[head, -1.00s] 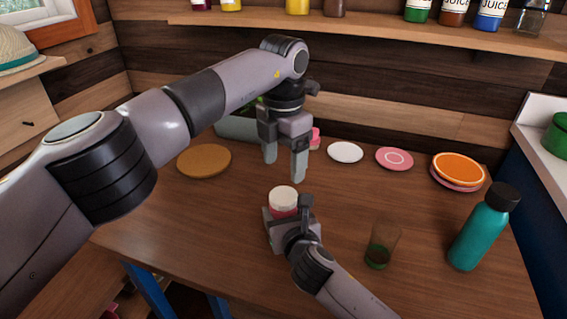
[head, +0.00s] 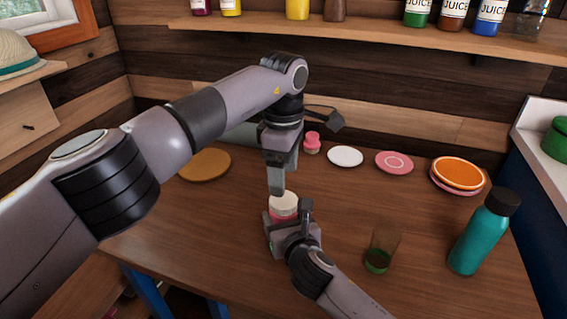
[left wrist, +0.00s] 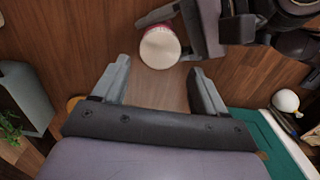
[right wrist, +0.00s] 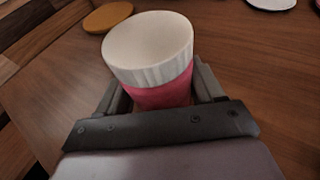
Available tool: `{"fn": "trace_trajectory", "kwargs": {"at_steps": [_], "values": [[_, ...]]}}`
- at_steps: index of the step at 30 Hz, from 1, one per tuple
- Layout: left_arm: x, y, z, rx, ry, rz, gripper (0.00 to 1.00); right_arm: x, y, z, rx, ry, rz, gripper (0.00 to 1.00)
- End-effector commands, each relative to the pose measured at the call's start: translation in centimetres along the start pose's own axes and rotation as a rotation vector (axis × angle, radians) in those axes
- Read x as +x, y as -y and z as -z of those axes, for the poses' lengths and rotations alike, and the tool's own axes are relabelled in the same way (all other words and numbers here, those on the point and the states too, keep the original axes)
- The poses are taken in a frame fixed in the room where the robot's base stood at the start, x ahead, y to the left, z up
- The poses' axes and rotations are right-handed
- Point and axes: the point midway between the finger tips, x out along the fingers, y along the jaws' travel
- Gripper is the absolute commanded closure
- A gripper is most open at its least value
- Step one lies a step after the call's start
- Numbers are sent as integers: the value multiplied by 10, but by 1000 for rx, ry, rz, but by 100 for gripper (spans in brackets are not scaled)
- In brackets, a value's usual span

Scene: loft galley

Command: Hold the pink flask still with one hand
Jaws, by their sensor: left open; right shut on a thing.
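The pink flask (head: 284,207) stands upright on the wooden table, with a white ribbed lid on top. My right gripper (head: 283,222) is shut on its pink body; in the right wrist view the flask (right wrist: 160,92) sits between the two fingers, the lid above them. My left gripper (head: 277,190) is open and empty, pointing down just above and behind the lid. In the left wrist view the flask's lid (left wrist: 160,47) shows beyond the open fingertips, with a gap between. The flask's lower part is hidden by my right gripper.
A glass with green contents (head: 379,250) and a teal bottle (head: 480,238) stand to the right. A white plate (head: 345,156), a pink plate (head: 394,162), an orange plate (head: 458,172) and a small pink item (head: 312,142) are behind. A round brown board (head: 205,165) lies left.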

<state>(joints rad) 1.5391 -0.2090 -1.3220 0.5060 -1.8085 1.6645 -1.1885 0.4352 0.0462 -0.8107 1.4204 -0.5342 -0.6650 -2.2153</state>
Motion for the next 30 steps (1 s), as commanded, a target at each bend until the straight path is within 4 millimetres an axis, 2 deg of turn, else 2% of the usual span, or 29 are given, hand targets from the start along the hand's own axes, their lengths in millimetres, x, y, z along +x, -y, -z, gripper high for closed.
{"fn": "trace_trajectory", "kwargs": {"at_steps": [6,12,23,26,27,28,30], "values": [[37,1,0,-2,-1,4,28,0,0,1,-1,-2,0,100],[58,1,0,-3,-1,2,28,0,0,1,0,-2,0,100],[64,0,0,-3,-2,0,28,0,0,1,0,-1,0,100],[64,0,0,-3,-2,0,57,0,0,1,0,-1,0,100],[64,0,0,-3,-2,0,70,0,0,1,0,-1,0,100],[64,0,0,-3,-2,0,74,0,0,1,0,-1,0,100],[64,0,0,-3,-1,0,74,0,0,1,0,-1,0,100]]}}
